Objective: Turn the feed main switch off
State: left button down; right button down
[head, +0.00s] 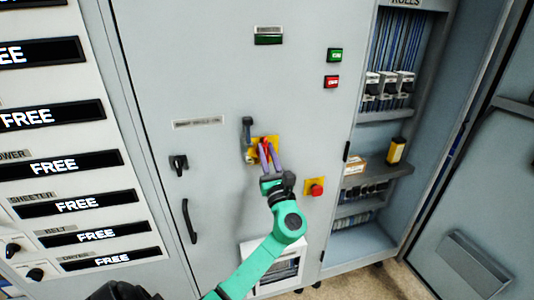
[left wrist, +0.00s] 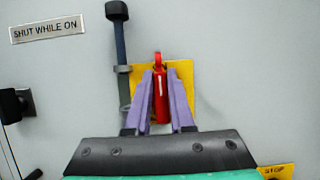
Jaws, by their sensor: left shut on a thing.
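The red switch handle (head: 266,147) sits on a yellow plate (head: 254,158) on the grey cabinet door. In the left wrist view the red handle (left wrist: 158,92) points upright in front of the yellow plate (left wrist: 184,72). My left gripper (head: 265,152) has its purple fingers on either side of the handle, shut on it; the fingers also show in the left wrist view (left wrist: 160,85). The fingers hide part of the plate. A dark rod with a black knob (left wrist: 118,12) stands upright just left of the plate. My right gripper is not in view.
A red stop button (head: 316,189) on a yellow plate is right of my gripper. A black door handle (head: 189,221) and a latch (head: 179,163) are to the left. Green (head: 334,55) and red (head: 331,82) buttons are above right. An open shelf bay (head: 378,182) stands at right.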

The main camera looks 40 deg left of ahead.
pick_arm(q)
jog(key=shift+f+n+g+b, duration=0.4)
jog(key=shift+f+n+b, duration=0.3)
jog(key=shift+b, duration=0.1)
jog(key=n+g+b, duration=0.2)
jog(key=n+b, duration=0.1)
jog(key=n, duration=0.2)
jog(key=n+g+b, duration=0.3)
jog(key=n+b, duration=0.1)
jog(key=n, duration=0.2)
jog(key=s+n+g+b, duration=0.1)
jog(key=n+g+b, duration=0.1)
jog(key=n+b, duration=0.2)
jog(key=shift+a+f+n+g, duration=0.3)
jog(key=shift+a+n, duration=0.1)
jog(key=shift+n, duration=0.5)
jog(key=n+b, duration=0.1)
jog(key=n, duration=0.2)
jog(key=shift+s+g+h, duration=0.1)
jog(key=shift+g+h, duration=0.2)
jog(key=shift+h, duration=0.1)
jog(key=shift+r+n, duration=0.1)
jog(key=shift+n, duration=0.4)
jog(key=shift+r, duration=0.15)
